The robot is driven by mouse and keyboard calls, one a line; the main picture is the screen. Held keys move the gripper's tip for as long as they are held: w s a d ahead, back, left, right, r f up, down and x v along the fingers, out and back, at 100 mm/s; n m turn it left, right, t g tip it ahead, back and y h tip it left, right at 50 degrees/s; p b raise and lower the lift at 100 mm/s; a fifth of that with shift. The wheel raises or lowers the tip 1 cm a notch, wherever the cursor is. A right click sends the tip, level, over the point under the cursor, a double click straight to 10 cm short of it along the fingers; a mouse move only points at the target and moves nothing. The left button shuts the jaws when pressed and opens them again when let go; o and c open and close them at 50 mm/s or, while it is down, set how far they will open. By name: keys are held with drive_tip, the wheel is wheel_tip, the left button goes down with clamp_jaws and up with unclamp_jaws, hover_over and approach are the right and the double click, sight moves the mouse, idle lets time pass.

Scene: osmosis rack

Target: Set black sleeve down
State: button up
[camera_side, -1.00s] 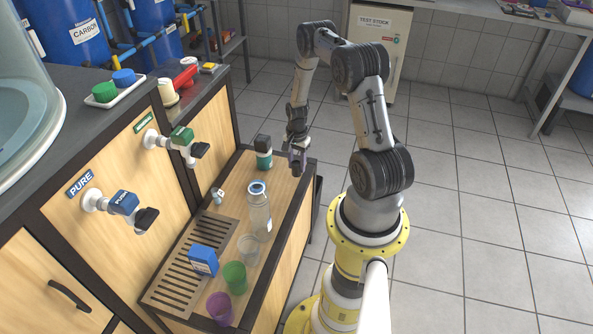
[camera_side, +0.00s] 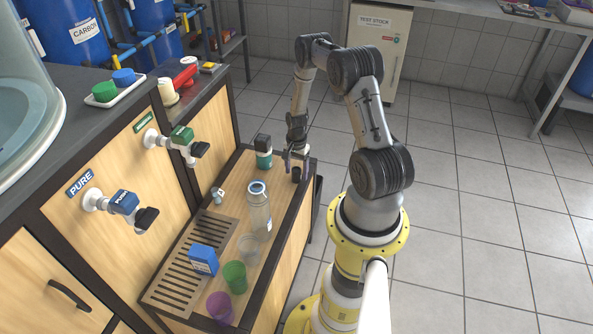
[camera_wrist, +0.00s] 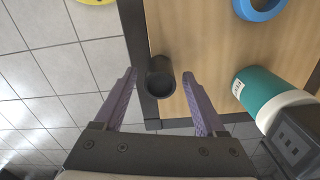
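The black sleeve (camera_wrist: 160,77) stands on the wooden bench top close to its dark edge, between the spread fingers of my gripper (camera_wrist: 158,100) in the wrist view. Clear gaps show between the sleeve and both purple fingers, so my gripper is open and not touching it there. In the side view the small dark sleeve (camera_side: 296,174) is at the far right corner of the bench, beside my gripper (camera_side: 294,160). The sleeve's lower part is partly hard to make out at this size.
A teal bottle with a black cap (camera_side: 264,152) stands left of my gripper; it shows large in the wrist view (camera_wrist: 268,95). A clear bottle with a blue ring (camera_side: 259,208) stands nearer. Cups and a blue box (camera_side: 204,260) are at the front. The floor lies beyond the bench edge.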

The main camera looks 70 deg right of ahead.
wheel_tip(320, 180, up, 12)
wheel_tip(320, 180, up, 16)
drive_tip(key=f+n+t+h, duration=0.1)
drive_tip(key=n, duration=0.4)
hover_over(296, 169)
drive_tip(key=w+a, duration=0.6)
drive_tip(key=a, duration=0.2)
drive_tip(key=a+r+n+t, duration=0.1)
drive_tip(key=a+r+n, duration=0.3)
drive_tip(key=a+r, duration=0.5)
drive_tip(key=s+a+r+n+t, duration=0.2)
drive_tip(key=s+a+r+n, duration=0.35)
drive_tip(key=a+r, duration=0.4)
drive_tip(key=s+a+r+n+t+y, duration=0.1)
drive_tip(key=s+a+n, duration=0.4)
drive_tip(key=s, duration=0.5)
drive_tip(key=shift+s+a+r+n+t, duration=0.25)
drive_tip(key=shift+s+a+n+t, duration=0.1)
drive_tip(key=shift+a, duration=0.9)
